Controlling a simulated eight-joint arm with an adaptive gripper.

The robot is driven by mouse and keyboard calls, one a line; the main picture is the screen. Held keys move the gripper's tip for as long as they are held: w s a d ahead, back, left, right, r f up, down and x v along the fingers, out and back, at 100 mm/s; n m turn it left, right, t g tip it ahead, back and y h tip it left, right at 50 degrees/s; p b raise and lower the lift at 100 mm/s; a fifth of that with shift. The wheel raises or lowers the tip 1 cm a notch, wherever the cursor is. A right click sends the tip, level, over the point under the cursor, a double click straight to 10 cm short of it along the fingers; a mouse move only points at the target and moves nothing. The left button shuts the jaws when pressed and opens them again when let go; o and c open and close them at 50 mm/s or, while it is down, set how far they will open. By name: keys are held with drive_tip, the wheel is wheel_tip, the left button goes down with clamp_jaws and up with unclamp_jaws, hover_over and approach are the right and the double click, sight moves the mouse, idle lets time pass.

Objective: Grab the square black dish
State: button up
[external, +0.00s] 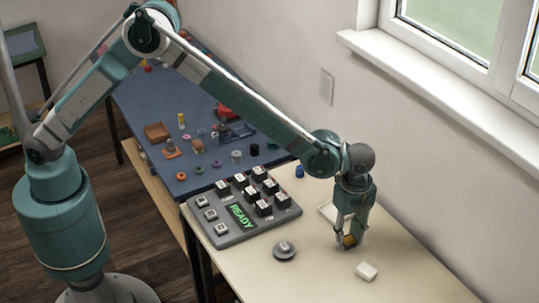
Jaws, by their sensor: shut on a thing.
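My gripper (350,238) is at the right end of the beige table, pointing down with its fingers low over the tabletop. It is shut on a small dark and yellowish thing (350,241), largely covered by the fingers. I cannot tell whether this is the square black dish, or whether it touches the table. No other square black dish shows clearly. A pale, shallow square dish (326,211) sits just behind and left of my gripper, partly hidden by it.
A round grey knob (285,250) stands to the left. A grey keypad panel (220,239) reading READY is farther left. A blue thing (299,171) is behind. The blue table (150,106) holds several small parts.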

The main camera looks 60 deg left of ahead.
sight(348, 239)
wheel_tip(348, 239, up, 9)
drive_tip(key=p, duration=0.1)
drive_tip(key=shift+f+p, duration=0.15)
drive_tip(key=shift+p, duration=0.15)
